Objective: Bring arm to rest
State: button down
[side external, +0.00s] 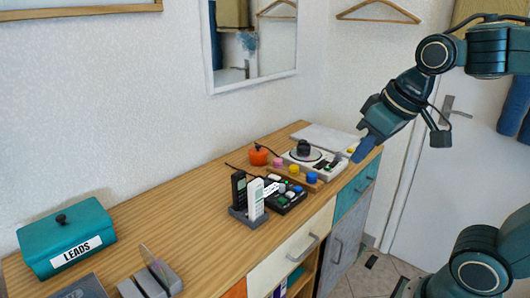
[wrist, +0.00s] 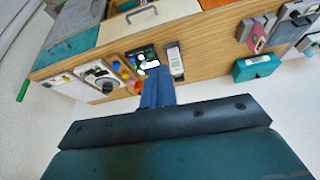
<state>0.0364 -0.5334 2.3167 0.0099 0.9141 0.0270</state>
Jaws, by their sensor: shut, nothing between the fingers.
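My gripper (side external: 364,148) is in the side external view at the right, raised above the right end of the wooden sideboard (side external: 150,210). Its blue fingers are together with nothing between them. In the wrist view my gripper (wrist: 155,82) points toward the sideboard, with the fingers shut side by side. The fingers cover part of the sideboard top there. My arm is bent and held up in front of the door.
A teal LEADS box (side external: 66,238) stands at the left. Phones (side external: 255,196), a black button panel (side external: 285,194), coloured knobs (side external: 295,168), an orange pot (side external: 259,155) and a white device with a black dial (side external: 304,150) crowd the right half. Bare wood lies between.

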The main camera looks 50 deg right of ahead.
jog(key=s+a+f, duration=0.1)
jog(key=s+f, duration=0.1)
jog(key=s, duration=0.3)
jog(key=shift+s+f+n+t, duration=0.3)
jog(key=shift+s+f+n, duration=0.1)
